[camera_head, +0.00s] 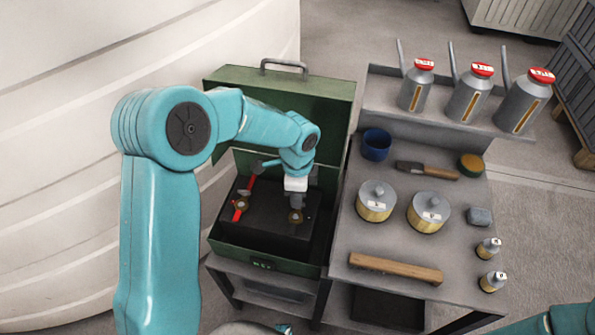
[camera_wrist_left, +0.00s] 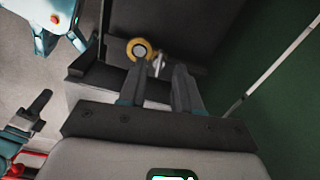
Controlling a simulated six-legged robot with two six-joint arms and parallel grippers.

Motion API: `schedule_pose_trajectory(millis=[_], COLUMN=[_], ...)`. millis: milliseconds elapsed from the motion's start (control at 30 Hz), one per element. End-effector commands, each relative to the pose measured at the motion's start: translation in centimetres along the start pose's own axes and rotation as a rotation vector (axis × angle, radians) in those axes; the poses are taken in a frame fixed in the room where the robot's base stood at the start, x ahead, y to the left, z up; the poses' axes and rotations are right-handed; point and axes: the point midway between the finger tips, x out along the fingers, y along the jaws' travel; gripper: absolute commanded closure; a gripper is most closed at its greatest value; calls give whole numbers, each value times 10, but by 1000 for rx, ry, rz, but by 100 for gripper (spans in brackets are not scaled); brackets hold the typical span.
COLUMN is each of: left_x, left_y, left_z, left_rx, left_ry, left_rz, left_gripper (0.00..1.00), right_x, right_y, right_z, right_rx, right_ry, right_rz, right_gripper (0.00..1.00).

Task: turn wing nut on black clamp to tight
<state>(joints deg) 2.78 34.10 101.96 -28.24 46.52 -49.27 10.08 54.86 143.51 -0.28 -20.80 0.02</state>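My left gripper (camera_head: 296,203) reaches down over the right side of a black block (camera_head: 262,222) inside an open green box. In the left wrist view its two dark fingers (camera_wrist_left: 160,68) are apart. A small grey metal piece (camera_wrist_left: 158,63), which looks like the wing nut, sits between and just beyond the fingertips; I cannot tell if they touch it. A brass ring (camera_wrist_left: 138,50) shows beside it, and also under the gripper in the head view (camera_head: 296,216). The black clamp's outline is hard to make out.
The green box (camera_head: 270,265) has a raised lid behind my arm. A red clamp (camera_head: 239,210) is at the block's left side. The grey bench (camera_head: 395,240) at right holds pots, a brush, a wooden bar (camera_head: 396,268) and bottles. Oil cans stand on its shelf.

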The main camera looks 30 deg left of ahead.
Motion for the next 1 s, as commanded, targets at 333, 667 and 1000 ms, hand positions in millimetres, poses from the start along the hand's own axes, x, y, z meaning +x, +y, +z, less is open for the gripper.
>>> schedule_pose_trajectory(millis=[333, 667, 1000], left_x=[-94, -139, -141], left_y=[-1, 0, 0], left_z=[-1, 0, 0], left_rx=[-1, -1, -1], left_ry=[4, 2, 2], left_rz=[-5, -2, -1], left_gripper=[67, 67, 67], right_x=[-7, -10, -10], right_y=[-2, -4, -4], right_z=[0, 0, 0], right_rx=[0, 0, 0], right_ry=[0, 0, 0], right_rz=[0, 0, 0], right_gripper=[100, 100, 100])
